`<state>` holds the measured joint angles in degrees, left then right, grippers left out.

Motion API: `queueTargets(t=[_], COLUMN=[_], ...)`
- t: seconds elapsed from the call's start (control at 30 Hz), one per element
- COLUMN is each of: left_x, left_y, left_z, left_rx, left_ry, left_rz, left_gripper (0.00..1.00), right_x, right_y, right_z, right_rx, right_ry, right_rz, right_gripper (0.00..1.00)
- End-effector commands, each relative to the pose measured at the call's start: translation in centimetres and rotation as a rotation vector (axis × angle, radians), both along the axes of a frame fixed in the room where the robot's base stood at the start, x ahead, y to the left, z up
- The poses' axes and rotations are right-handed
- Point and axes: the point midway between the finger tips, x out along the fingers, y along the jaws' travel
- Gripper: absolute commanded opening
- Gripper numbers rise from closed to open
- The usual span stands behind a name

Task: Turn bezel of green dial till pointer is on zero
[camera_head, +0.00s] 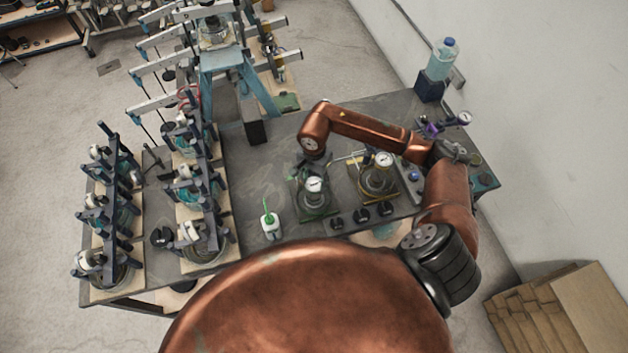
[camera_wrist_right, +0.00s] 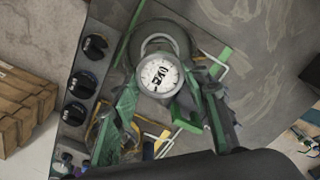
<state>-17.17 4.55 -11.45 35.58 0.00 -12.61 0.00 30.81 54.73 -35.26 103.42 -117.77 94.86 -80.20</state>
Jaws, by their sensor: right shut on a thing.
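The green dial (camera_head: 314,184) has a white round face and stands on a green-edged base plate (camera_head: 318,215) on the dark bench. In the right wrist view the dial face (camera_wrist_right: 158,74) shows black marks; I cannot read the pointer surely against zero. My right gripper (camera_head: 310,169) reaches down over the dial from behind. In the wrist view my right gripper (camera_wrist_right: 162,82) has one green-tinted finger on each side of the dial and is shut on its bezel. The exact contact is partly hidden. My left gripper is not in view.
A similar dial (camera_head: 383,159) on a yellow-edged plate stands just right. A white bottle with a green spout (camera_head: 270,224) stands left. Racks of devices (camera_head: 203,235) fill the bench's left side. A blue bottle (camera_head: 441,60) stands behind.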

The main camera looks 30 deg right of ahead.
Motion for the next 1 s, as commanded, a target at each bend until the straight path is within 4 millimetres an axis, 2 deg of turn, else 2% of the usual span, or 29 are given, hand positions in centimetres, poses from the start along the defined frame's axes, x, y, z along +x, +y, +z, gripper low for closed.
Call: queueTargets(t=[0.37,1.0], left_x=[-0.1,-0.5], left_y=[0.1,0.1], left_z=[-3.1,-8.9], left_rx=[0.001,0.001], left_ry=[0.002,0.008], left_rz=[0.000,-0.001], left_gripper=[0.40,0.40], right_x=[0.1,0.1], right_y=[-0.1,-0.1], right_z=[-0.3,-0.3], right_rx=[-0.002,-0.001], right_ry=[-0.002,-0.003], right_rz=[-0.221,-0.824], right_gripper=[0.17,0.17])
